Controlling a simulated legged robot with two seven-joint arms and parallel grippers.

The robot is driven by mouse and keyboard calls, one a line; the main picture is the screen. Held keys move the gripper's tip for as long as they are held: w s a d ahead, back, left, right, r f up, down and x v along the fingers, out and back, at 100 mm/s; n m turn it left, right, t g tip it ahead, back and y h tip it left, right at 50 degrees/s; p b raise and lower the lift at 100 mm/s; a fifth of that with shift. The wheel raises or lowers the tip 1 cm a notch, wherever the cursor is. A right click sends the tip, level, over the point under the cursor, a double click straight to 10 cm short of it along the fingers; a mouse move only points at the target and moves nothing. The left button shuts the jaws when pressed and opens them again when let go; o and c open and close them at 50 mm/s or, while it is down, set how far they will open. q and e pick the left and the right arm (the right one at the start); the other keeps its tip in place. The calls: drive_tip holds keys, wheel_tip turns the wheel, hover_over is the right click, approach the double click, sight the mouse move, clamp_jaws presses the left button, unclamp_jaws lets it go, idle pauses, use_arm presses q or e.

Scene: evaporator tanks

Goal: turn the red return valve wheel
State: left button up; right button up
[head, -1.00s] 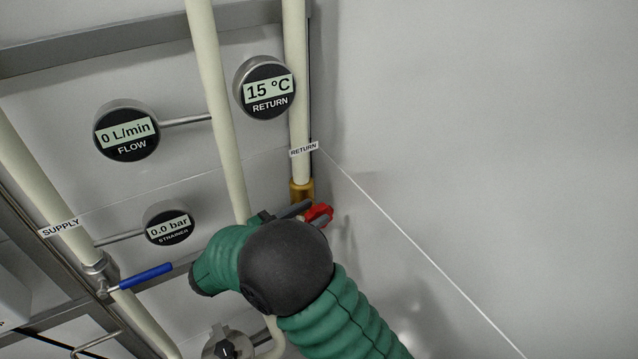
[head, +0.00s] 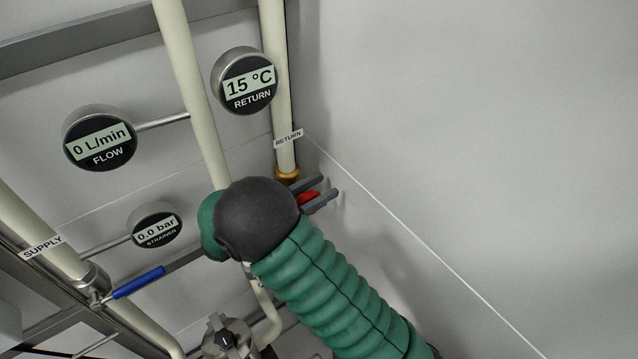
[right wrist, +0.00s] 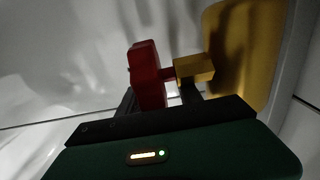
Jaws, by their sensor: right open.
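The red return valve wheel (head: 309,198) shows in part in the head view, below the brass fitting (head: 288,176) of the return pipe. My right gripper (head: 328,187) is open, with one dark finger on each side of the wheel. In the right wrist view the red wheel (right wrist: 147,76) is seen from its edge, on a yellow stem (right wrist: 194,70) that joins the brass valve body (right wrist: 240,60). The fingers (right wrist: 158,98) partly pass behind the wheel and stem; I cannot tell whether they touch. My left gripper is not in view.
The return gauge (head: 245,82) reads 15 °C and the flow gauge (head: 100,140) reads 0 L/min. The strainer gauge (head: 157,228) reads 0.0 bar. A blue lever (head: 138,282) sits on the supply pipe (head: 35,235). A bare wall (head: 480,150) lies close on the right.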

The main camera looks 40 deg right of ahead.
drive_tip(key=shift+f, duration=0.1)
drive_tip(key=shift+a, duration=0.25)
drive_tip(key=c, duration=0.4)
clamp_jaws()
drive_tip(key=shift+s+r, duration=0.1)
drive_tip(key=shift+r, duration=0.15)
drive_tip(key=y+p, duration=0.1)
drive_tip(key=p, duration=0.1)
drive_tip(key=y+p, duration=0.2)
drive_tip(key=d+f+y+p, duration=0.1)
drive_tip(key=y+p, duration=0.1)
drive_tip(key=shift+f+p, duration=0.1)
drive_tip(key=shift+p, duration=0.3)
drive_tip(key=shift+f+t+y, duration=0.3)
drive_tip(key=shift+f, duration=0.05)
drive_tip(key=shift+a, duration=0.1)
